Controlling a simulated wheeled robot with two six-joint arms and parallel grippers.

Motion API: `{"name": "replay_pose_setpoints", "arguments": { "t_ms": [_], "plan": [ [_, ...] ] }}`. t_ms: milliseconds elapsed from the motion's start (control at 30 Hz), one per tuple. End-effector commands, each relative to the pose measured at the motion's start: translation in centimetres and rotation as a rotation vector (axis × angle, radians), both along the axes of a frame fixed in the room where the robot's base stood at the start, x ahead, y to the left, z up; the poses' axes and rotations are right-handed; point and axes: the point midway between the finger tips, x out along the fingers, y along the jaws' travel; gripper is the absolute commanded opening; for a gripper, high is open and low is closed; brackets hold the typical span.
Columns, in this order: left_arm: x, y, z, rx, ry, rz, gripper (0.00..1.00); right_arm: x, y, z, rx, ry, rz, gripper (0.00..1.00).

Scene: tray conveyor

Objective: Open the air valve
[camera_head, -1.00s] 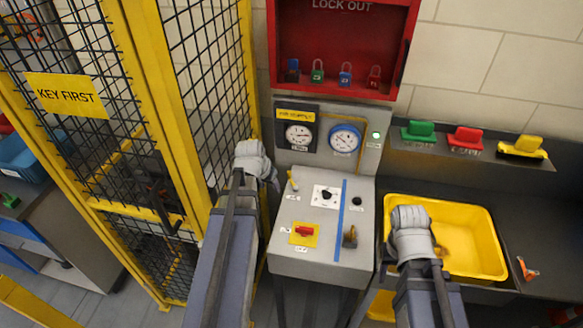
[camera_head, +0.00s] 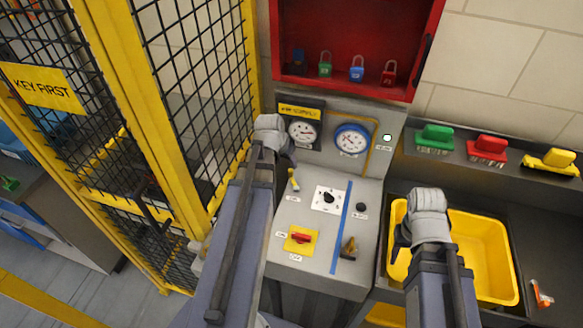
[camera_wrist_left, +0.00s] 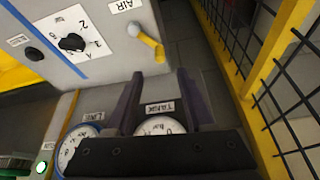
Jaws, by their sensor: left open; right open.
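The air valve is a small yellow lever (camera_head: 294,180) at the upper left of the grey sloping panel (camera_head: 300,268). In the left wrist view the yellow lever (camera_wrist_left: 149,44) sits beside the label AIR, just beyond my fingertips. My left gripper (camera_head: 286,156) is close above and left of the lever in the head view, mostly hidden by its own wrist. In the left wrist view my left gripper (camera_wrist_left: 157,88) is open and empty, its two dark fingers apart, not visibly touching the lever. My right gripper (camera_head: 403,236) is open by the yellow bin's left edge.
The panel also carries a black dial (camera_head: 328,198), a red switch (camera_head: 300,238) and a brass lever (camera_head: 349,247). Two gauges (camera_head: 351,140) stand behind. A yellow mesh fence (camera_head: 165,130) rises close at left. A yellow bin (camera_head: 512,275) stands right.

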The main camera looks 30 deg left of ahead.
Motion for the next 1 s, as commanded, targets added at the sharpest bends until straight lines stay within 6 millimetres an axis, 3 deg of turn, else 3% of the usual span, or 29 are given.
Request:
{"name": "replay_pose_setpoints", "arguments": {
  "t_ms": [267, 633, 1000],
  "plan": [
    [0.8, 0.1, -2.1, 0.000, 0.000, -0.001, 0.53, 0.0, 0.0, -2.1, -0.001, 0.000, 0.004, 0.50],
    [2.6, 0.2, -6.5, 0.000, 0.000, 0.000, 0.53, 0.0, 0.0, -6.5, -0.001, 0.000, 0.007, 0.50],
    [3.0, 0.2, -7.1, 0.000, 0.000, 0.000, 0.53, 0.0, 0.0, -7.1, -0.001, 0.000, 0.006, 0.50]
  ]
}}
